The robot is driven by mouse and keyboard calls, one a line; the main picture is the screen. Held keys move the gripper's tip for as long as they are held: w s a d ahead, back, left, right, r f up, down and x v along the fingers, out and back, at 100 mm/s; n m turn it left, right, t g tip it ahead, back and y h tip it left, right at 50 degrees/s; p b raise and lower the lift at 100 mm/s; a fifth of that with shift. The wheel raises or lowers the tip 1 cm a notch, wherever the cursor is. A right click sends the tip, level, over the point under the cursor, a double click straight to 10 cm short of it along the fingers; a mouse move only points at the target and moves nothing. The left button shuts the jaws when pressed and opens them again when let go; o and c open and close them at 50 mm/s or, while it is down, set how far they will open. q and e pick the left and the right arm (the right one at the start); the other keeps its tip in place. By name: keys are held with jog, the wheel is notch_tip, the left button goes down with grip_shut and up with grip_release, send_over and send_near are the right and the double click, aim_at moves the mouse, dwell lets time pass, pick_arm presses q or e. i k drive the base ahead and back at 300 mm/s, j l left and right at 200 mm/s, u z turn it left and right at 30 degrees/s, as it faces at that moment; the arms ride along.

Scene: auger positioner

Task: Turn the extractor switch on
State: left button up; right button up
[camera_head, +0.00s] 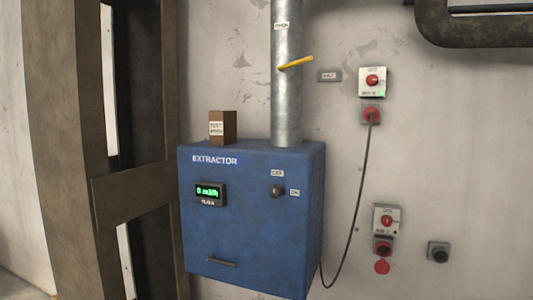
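The blue extractor box (240,250) hangs on the wall in the middle of the head view, with a white EXTRACTOR label at its top left. Its dark rotary switch (277,191) is on the right of the front face. An OFF label (277,173) sits above the switch and an ON label (295,192) to its right. The switch is too small to tell which way it points. A display (210,193) left of it glows green and seems to read 0. Neither of my grippers shows.
A grey vertical pipe (286,105) with a yellow lever (296,62) rises from the box. A small brown box (223,127) stands on top. A cable (352,220) runs to a socket (371,115). Brown metal beams (65,130) stand at left.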

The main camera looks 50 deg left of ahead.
aim_at(275, 191)
jog(key=u, duration=0.45)
jog(key=i+j+u, duration=0.1)
jog(key=u, duration=0.8)
jog(key=i, duration=0.1)
